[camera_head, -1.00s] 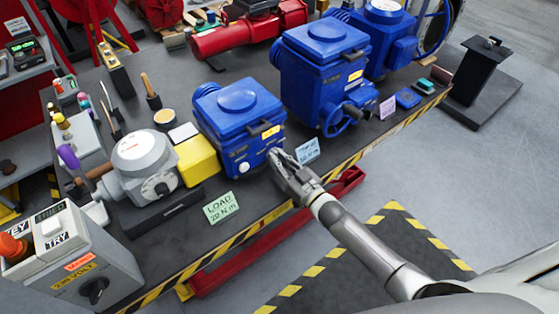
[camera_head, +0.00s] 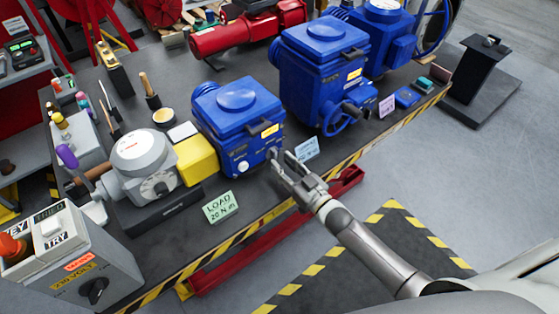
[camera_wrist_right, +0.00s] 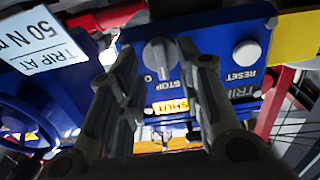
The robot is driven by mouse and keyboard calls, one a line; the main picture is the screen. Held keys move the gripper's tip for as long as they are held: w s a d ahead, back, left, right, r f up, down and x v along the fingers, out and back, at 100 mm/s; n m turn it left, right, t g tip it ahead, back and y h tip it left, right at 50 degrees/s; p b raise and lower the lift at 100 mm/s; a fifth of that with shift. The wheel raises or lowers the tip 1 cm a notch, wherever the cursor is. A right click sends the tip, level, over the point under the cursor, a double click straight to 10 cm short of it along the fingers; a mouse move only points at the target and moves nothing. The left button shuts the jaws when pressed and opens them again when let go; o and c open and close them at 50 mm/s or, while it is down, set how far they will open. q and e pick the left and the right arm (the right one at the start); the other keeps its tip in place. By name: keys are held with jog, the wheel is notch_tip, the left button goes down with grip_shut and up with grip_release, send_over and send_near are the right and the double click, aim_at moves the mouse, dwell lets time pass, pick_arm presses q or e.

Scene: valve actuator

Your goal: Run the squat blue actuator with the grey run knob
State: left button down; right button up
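The squat blue actuator (camera_head: 238,120) stands mid-bench, with a round lid on top and a white button on its front. In the right wrist view its blue front panel (camera_wrist_right: 210,55) appears upside down, with STOP, 0, RESET and TRIP markings and a yellow SHUT label (camera_wrist_right: 172,106). The grey run knob (camera_wrist_right: 160,56) shows there between my finger tips; contact cannot be told. My right gripper (camera_head: 279,157) is at the actuator's front right corner, fingers apart, also seen in the wrist view (camera_wrist_right: 157,66). My left gripper is not in view.
A yellow block and grey motor (camera_head: 143,160) stand left of the actuator, a green LOAD card (camera_head: 220,207) in front. A taller blue actuator with handwheel (camera_head: 325,75) stands right. A TRIP AT card (camera_head: 306,148) lies near my gripper. A control box (camera_head: 80,265) is front left.

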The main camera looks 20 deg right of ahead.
jog(key=v, duration=0.9)
jog(key=shift+s, duration=0.15)
jog(key=s+d+f+m+g+h+b, duration=0.15)
jog(key=s+f, duration=0.25)
jog(key=f, duration=0.5)
jog(key=s+d+f+g+h, duration=0.1)
jog(key=s+f+g+h, duration=0.15)
jog(key=f, duration=0.75)
jog(key=s+d+f+g+h+b, duration=0.1)
jog(key=s+d+f+g, duration=0.2)
jog(key=f, duration=0.6)
jog(key=s+a+f+g+b, duration=0.1)
jog(key=s+f+g, duration=0.3)
jog(key=s+f, duration=0.5)
jog(key=s+a+f+g+h+b, duration=0.1)
jog(key=s+f+g, duration=0.4)
jog(key=s, duration=1.6)
notch_tip(320, 180, down, 5)
jog(key=shift+a+f+b, duration=0.15)
jog(key=shift+a+b, duration=0.35)
jog(key=shift+a, duration=0.1)
